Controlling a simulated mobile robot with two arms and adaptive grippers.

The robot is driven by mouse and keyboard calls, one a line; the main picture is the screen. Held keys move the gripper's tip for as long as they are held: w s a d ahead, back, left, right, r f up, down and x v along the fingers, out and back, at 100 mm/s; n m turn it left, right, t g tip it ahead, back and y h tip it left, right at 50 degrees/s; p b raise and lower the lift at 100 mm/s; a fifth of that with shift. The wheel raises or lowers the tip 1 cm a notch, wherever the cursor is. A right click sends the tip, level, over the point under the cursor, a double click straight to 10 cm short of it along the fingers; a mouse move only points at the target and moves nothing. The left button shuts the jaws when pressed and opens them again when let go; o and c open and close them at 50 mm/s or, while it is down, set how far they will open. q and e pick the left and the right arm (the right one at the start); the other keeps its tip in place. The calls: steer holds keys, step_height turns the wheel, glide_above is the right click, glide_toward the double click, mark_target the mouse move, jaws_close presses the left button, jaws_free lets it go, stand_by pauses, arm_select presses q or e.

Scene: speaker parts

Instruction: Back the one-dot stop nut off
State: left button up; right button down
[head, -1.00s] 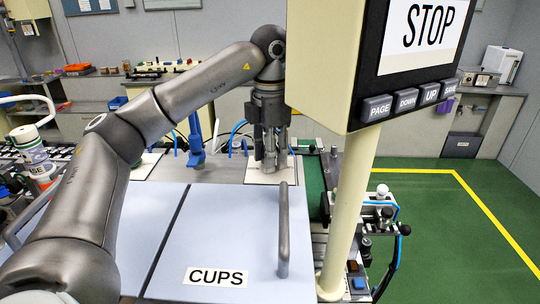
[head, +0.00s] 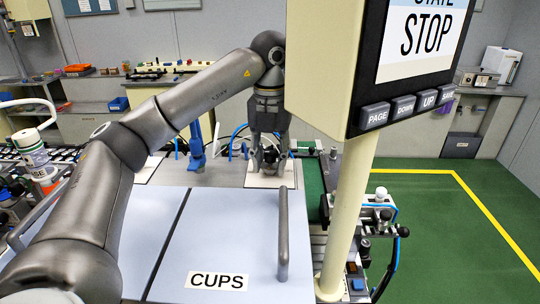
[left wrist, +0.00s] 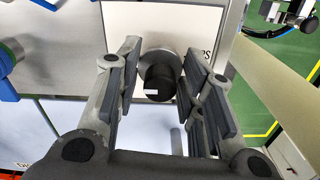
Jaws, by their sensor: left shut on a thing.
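My left gripper (head: 266,160) points down over a pale plate (head: 256,182) beyond the CUPS cover. In the left wrist view its fingers (left wrist: 162,72) stand on both sides of a dark round part (left wrist: 158,82) with a small white mark, and the gripper is shut on it. A grey round piece (left wrist: 159,58) shows behind the dark part. No dots can be made out, so I cannot tell from marks whether this is the one-dot stop nut. My right gripper is not in view.
The display box (head: 325,70) reading STOP and its cream post (head: 347,215) stand close to the right of my left arm. A grey handle (head: 283,232) rises from the CUPS cover (head: 225,235). A blue upright part (head: 197,148) stands left of the gripper.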

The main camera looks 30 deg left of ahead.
arm_select(q)
steer(key=shift+f+n, duration=0.1)
steer(key=shift+n, duration=1.1)
steer(key=o, duration=1)
steer(key=shift+o, duration=0.2)
steer(key=shift+w, duration=0.1)
step_height(320, 180, up, 12)
stand_by(0.3)
